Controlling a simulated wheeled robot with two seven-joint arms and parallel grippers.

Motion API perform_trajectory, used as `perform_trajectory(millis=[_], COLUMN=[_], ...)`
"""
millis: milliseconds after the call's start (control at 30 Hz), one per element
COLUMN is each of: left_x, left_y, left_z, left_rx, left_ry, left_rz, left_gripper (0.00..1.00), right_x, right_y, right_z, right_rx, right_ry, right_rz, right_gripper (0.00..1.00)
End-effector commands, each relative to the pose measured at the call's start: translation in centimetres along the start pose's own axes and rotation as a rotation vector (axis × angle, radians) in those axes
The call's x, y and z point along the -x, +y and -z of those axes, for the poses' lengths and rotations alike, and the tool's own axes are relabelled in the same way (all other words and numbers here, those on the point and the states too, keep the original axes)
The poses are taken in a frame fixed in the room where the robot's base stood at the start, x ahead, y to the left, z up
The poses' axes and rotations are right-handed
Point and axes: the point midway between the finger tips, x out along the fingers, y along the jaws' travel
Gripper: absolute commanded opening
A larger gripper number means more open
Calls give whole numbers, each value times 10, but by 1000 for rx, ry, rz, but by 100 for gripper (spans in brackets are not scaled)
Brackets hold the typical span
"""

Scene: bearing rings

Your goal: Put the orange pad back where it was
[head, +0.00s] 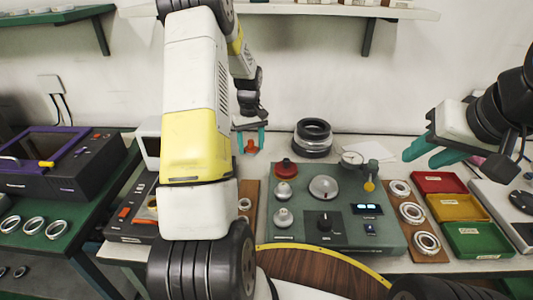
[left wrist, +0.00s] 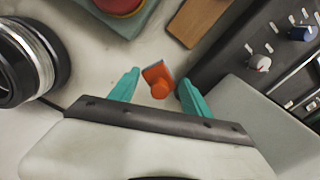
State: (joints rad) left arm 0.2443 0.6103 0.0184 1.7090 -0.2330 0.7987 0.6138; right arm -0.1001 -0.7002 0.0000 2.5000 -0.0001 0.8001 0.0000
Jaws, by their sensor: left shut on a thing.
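The orange pad (head: 250,148) is between the teal fingers of my left gripper (head: 251,151), behind the green instrument panel. In the left wrist view the orange pad (left wrist: 159,82) has a flat plate and a round knob, and sits between the fingertips of my left gripper (left wrist: 159,77). My left gripper is shut on it. I cannot tell whether the pad touches the table. My right gripper (head: 432,154) is at the right, above the table behind the coloured bins, empty, with its fingers apart.
The green instrument panel (head: 335,238) has a red-based knob and a dial gauge. Wooden boards with rings (head: 427,255) flank it. A black ring stack (head: 312,138) stands behind. Red, yellow and green bins (head: 440,182) are at right. A dark control box (head: 130,222) is at left.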

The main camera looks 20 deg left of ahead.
Motion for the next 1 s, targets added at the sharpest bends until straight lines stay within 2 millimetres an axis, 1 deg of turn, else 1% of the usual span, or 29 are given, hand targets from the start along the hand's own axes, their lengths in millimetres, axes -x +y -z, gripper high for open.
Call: perform_trajectory(millis=[33,133,200,367,600,967,1000], left_x=[-12,-30,-40,-51,-82,-86,-86], left_y=[-1,-1,-1,0,0,0,0], left_z=[-1,-1,-1,-1,-1,0,0], left_rx=[-1,0,1,0,1,0,0], left_ry=[-5,-4,-3,-2,-2,-1,0], left_rz=[2,2,1,1,1,0,0], left_gripper=[12,12,12,12,12,12,62], right_x=[0,0,0,0,0,0,0], right_y=[0,0,0,0,0,0,0], right_z=[0,0,0,0,0,0,0], right_rx=[0,0,0,0,0,0,0], right_ry=[0,0,0,0,0,0,0], right_rz=[0,0,0,0,0,0,0], right_gripper=[36,36,36,36,36,36,36])
